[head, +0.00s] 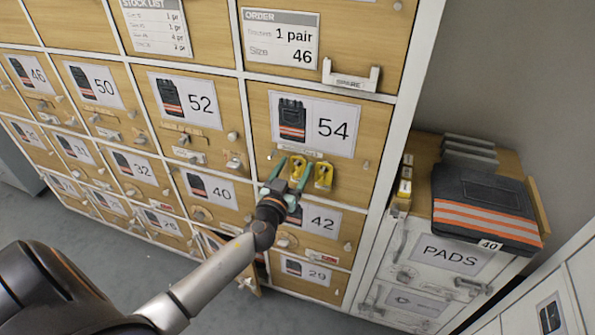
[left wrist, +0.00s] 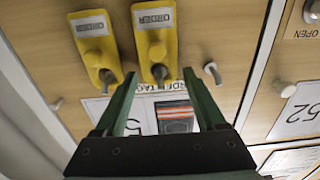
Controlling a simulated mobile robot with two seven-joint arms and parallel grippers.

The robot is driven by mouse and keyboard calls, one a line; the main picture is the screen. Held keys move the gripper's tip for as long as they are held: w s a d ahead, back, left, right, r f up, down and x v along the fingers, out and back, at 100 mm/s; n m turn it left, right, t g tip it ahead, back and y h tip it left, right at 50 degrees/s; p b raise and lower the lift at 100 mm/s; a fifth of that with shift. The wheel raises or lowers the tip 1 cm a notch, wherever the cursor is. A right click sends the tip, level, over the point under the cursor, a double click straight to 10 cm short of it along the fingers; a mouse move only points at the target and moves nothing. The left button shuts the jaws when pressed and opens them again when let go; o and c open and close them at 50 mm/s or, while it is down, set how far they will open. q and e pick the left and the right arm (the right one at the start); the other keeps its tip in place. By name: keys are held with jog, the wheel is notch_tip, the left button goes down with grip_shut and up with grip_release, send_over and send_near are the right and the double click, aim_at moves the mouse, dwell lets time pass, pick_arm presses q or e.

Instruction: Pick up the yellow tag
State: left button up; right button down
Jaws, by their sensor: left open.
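Two yellow tags hang side by side on the front of the wooden drawer marked 54, the left one (head: 298,168) and the right one (head: 323,177). Each carries a small white label whose print I cannot read surely. In the left wrist view the picture is turned over: one tag (left wrist: 157,42) lies ahead between my finger lines, the other (left wrist: 95,45) to the left of them. My left gripper (head: 293,173) is open and empty, its green fingers (left wrist: 159,78) pointing at the tags, not closed on either. My right gripper is not in view.
Numbered drawers with knobs fill the cabinet around. A drawer (head: 246,278) low down stands partly open. To the right, a white cabinet marked PADS (head: 450,253) bears folded dark workwear with orange stripes (head: 485,205). A white SPARE holder (head: 350,77) sticks out above drawer 54.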

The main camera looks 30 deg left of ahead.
pick_arm(q)
jog(key=shift+w+a, duration=0.1)
jog(key=shift+w, duration=0.4)
jog(key=c, duration=1.1)
jog(key=shift+r, duration=0.1)
